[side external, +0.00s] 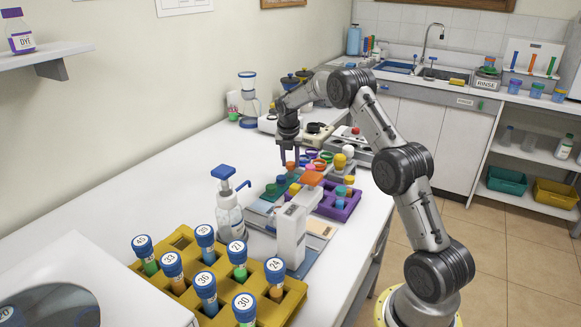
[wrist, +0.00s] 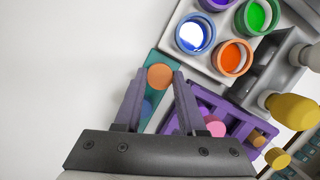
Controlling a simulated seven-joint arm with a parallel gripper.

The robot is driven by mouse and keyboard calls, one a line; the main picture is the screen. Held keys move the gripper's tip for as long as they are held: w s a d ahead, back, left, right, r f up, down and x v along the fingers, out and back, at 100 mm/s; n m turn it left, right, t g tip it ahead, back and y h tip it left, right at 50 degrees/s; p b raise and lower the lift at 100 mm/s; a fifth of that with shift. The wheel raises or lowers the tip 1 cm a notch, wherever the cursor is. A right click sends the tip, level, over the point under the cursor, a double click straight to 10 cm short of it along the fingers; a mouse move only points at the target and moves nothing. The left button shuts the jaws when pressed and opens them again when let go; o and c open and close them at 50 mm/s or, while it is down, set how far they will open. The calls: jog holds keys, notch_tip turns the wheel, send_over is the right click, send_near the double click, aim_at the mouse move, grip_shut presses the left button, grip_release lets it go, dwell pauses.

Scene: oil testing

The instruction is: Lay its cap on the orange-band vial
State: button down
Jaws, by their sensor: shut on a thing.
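My gripper (wrist: 160,80) is shut on an orange cap (wrist: 160,77), a round disc between the two fingertips in the wrist view. In the side external view my gripper (side external: 290,160) points down with the orange cap (side external: 291,165) at its tips, close to the teal rack. The teal rack (wrist: 137,84) lies beneath the fingers in the wrist view, with a blue top (wrist: 147,108) in it. I cannot pick out the orange-band vial; the cap, fingers and rack crowding may hide it. Whether the cap touches anything below is unclear.
A purple rack (side external: 335,213) with capped vials stands beside the teal one. A pale tray of coloured cups (wrist: 218,62) lies beyond. A pump bottle (side external: 228,212), a white upright device (side external: 291,235) and a yellow rack (side external: 178,243) stand nearer.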

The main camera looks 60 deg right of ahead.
notch_tip(320, 180, up, 6)
jog(key=shift+r, duration=0.85)
jog(key=s+a+f+m, duration=0.1)
jog(key=s, duration=0.1)
notch_tip(320, 180, up, 4)
send_over(279, 201)
jog(key=shift+s+n, duration=0.25)
jog(key=shift+n, duration=0.15)
jog(key=shift+w+a+r, duration=0.1)
jog(key=shift+a+r, duration=0.1)
jog(key=shift+a, duration=0.1)
jog(key=shift+a+f, duration=0.1)
jog(key=shift+f, duration=2.3)
jog(key=shift+f, duration=0.65)
